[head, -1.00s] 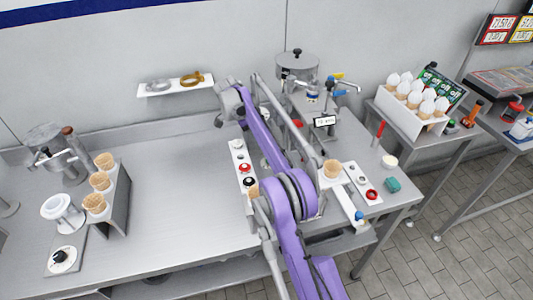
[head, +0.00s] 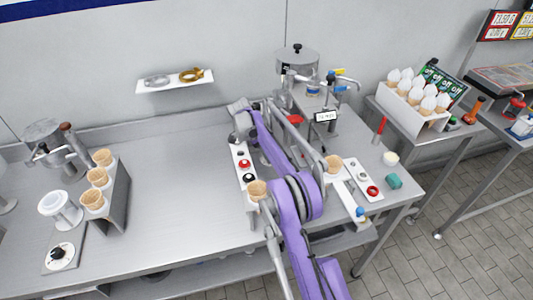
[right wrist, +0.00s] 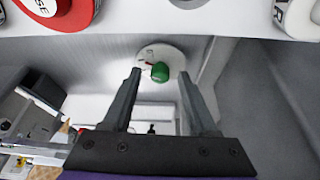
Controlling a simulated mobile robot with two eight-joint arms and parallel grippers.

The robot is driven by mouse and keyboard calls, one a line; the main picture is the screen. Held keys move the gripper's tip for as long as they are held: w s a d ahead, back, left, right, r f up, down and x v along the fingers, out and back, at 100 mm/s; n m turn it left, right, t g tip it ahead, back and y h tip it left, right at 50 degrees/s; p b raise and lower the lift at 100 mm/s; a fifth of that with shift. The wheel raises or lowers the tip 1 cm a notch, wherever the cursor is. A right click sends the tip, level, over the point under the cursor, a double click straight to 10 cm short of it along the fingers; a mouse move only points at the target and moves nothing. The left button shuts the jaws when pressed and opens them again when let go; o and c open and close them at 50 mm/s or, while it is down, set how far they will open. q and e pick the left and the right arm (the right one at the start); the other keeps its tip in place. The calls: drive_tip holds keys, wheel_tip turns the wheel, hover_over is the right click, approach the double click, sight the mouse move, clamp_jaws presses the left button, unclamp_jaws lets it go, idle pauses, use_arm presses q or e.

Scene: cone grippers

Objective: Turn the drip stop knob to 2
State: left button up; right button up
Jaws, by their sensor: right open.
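A green knob (right wrist: 160,71) sits on a round white dial (right wrist: 173,54) in the right wrist view. It looks like the drip stop knob, but its number marks are too small to read. My right gripper (right wrist: 160,74) is open, its two fingers on either side of the knob in the picture. I cannot tell whether they touch it. In the head view my purple right arm reaches up and left, its grey end near a white button panel (head: 239,158). The green knob is not visible there. My left gripper is not in view.
A large red button (right wrist: 66,12) and other round controls line the top of the wrist view. The head view shows a cone rack (head: 119,194), a black knob (head: 58,253) on a white plate at left, and a metal machine (head: 297,65) at back. The left counter has bare room.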

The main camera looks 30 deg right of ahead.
clamp_jaws()
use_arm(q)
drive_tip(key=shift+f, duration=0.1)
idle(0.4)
use_arm(e)
drive_tip(key=n+t+b, duration=0.1)
drive_tip(key=n, duration=0.2)
drive_tip(key=shift+s, duration=0.2)
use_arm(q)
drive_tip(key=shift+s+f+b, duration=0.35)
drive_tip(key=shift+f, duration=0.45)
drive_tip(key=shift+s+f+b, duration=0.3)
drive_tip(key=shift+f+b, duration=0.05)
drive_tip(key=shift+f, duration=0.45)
use_arm(e)
drive_tip(key=shift+s+n+t, duration=0.1)
drive_tip(key=shift+n+t, duration=0.9)
drive_tip(key=shift+n, duration=1.3)
unclamp_jaws()
